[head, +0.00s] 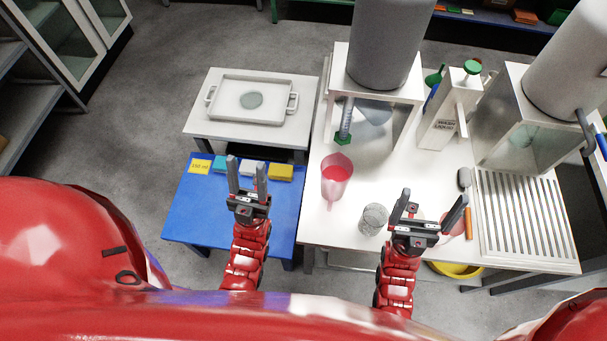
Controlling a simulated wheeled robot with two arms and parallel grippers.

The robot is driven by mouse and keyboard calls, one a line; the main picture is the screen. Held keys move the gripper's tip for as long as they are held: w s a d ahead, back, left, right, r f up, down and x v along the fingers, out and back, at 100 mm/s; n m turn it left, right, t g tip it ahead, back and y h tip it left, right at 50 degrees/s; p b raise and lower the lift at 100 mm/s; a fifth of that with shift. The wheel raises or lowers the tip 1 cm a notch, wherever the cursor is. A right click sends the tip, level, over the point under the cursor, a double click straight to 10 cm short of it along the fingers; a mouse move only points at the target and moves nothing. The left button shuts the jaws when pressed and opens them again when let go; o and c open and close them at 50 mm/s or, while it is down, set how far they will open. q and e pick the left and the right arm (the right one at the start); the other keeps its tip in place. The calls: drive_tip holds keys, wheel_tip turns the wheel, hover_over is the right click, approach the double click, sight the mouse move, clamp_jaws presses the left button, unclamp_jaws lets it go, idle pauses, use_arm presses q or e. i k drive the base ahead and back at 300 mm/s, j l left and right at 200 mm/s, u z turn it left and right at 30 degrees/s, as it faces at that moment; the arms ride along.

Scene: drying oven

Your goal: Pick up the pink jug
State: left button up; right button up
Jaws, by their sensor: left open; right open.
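My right gripper (431,208) is open over the white table, to the right of and nearer than the jug. No gripper touches the jug.
A clear glass beaker (374,219) stands between the jug and my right gripper. A grey cylinder unit (382,45) stands behind the jug. The blue table (208,218) holds coloured blocks; a white tray (253,100) lies beyond. A slotted rack (520,215) is at right.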

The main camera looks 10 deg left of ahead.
sight(336, 169)
drive_tip(key=u, duration=1.35)
drive_tip(key=k+z, duration=0.25)
drive_tip(key=z, duration=0.15)
drive_tip(key=k+l+z, duration=0.15)
drive_tip(key=z, duration=0.3)
drive_tip(key=k+l+z, duration=0.25)
drive_tip(key=z, duration=0.15)
